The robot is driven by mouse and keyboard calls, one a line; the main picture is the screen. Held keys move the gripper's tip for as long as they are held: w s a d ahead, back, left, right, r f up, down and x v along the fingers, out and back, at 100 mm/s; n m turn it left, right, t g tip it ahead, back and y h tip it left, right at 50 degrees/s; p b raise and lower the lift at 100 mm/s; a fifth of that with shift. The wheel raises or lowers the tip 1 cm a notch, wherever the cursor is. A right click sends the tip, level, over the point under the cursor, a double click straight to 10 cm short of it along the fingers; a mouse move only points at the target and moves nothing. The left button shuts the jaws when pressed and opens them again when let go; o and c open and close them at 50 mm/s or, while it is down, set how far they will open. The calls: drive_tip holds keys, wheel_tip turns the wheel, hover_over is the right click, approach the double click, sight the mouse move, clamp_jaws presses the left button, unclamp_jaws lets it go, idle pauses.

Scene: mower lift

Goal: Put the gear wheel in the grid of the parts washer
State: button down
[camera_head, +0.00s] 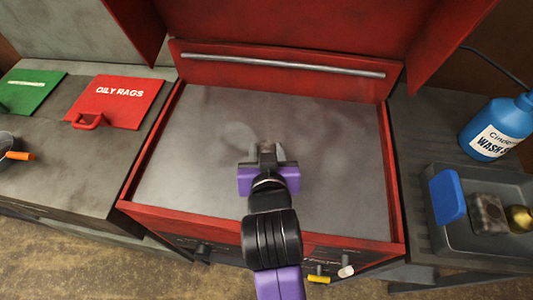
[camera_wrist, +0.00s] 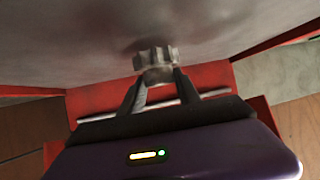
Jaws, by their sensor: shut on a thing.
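My gripper (camera_head: 266,155) is over the middle of the red parts washer (camera_head: 260,222). It is shut on a small grey gear wheel, whose teeth show between the fingertips in the wrist view (camera_wrist: 155,57). In the head view the gear wheel is mostly hidden by the fingers. The washer stands open, with a broad, plain grey surface (camera_head: 205,130) inside its red rim. No separate grid bars can be made out. The gear wheel is close to this surface; I cannot tell whether it touches.
A red flap with a metal rail (camera_head: 285,65) stands at the washer's back. Left are a red OILY RAGS lid (camera_head: 118,102) and a green lid (camera_head: 32,88). Right are a blue wash bottle (camera_head: 495,130) and a grey tray (camera_head: 455,235) holding a sponge. The grey surface around my gripper is clear.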

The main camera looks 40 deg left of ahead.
drive_tip(key=shift+f, duration=0.7)
drive_tip(key=shift+f, duration=0.15)
drive_tip(key=c, duration=0.9)
unclamp_jaws()
drive_tip(key=shift+o, duration=0.2)
drive_tip(key=shift+s+d, duration=0.1)
drive_tip(key=shift+s, duration=0.05)
drive_tip(key=v, duration=1.1)
drive_tip(key=shift+s+d+r, duration=0.15)
drive_tip(key=shift+s+r, duration=0.05)
drive_tip(key=shift+r, duration=0.15)
